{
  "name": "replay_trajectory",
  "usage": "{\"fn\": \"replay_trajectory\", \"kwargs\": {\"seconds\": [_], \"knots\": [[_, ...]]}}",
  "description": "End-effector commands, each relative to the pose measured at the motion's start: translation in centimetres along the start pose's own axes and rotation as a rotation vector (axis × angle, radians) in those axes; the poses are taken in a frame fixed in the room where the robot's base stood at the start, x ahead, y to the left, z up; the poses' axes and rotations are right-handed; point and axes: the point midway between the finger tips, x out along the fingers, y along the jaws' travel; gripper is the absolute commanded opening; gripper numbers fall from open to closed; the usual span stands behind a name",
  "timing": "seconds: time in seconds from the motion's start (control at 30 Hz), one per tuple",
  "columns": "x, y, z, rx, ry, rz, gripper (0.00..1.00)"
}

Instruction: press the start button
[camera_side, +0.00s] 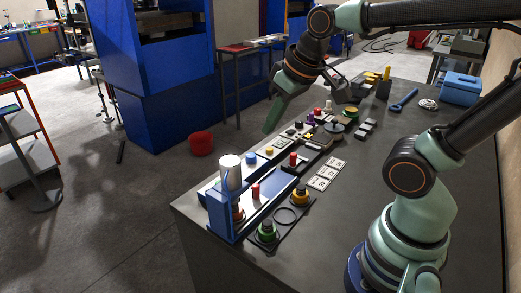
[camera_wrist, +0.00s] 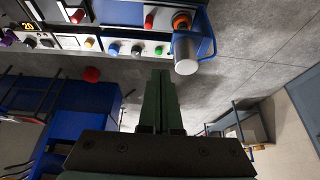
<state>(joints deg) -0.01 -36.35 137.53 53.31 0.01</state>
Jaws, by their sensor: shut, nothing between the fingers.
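No label is legible, so I cannot tell which is the start button. My gripper (camera_side: 271,129) is shut and empty, above and beyond the panel's far edge. In the wrist view my gripper (camera_wrist: 158,74) points toward the panel and touches no button.
A blue press frame (camera_side: 220,217) with a white cylinder (camera_side: 230,170) rises at the panel's left end. Red buttons (camera_side: 293,159) stand on the panel. White cards (camera_side: 325,175) lie on the table. A blue box (camera_side: 461,88) is at back right. A red stool (camera_side: 201,143) stands on the floor.

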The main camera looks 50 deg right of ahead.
Motion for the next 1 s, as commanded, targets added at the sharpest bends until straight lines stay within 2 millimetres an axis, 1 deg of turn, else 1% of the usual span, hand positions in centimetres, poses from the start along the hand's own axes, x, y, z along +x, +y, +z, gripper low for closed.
{"fn": "replay_trajectory", "kwargs": {"seconds": [0.03, 0.27, 0.47, 0.67, 0.8, 1.0], "knots": [[0.2, 0.0, -0.8, 0.000, -0.022, 0.000, 0.00], [1.4, 0.0, -4.2, 0.000, -0.117, 0.000, 0.00], [3.3, 0.0, -7.0, 0.000, -0.198, 0.000, 0.00], [6.0, 0.0, -9.4, 0.000, -0.278, 0.000, 0.00], [8.4, -0.1, -10.7, 0.000, -0.335, 0.000, 0.00], [11.6, -0.1, -11.9, 0.000, -0.402, 0.000, 0.00]]}}
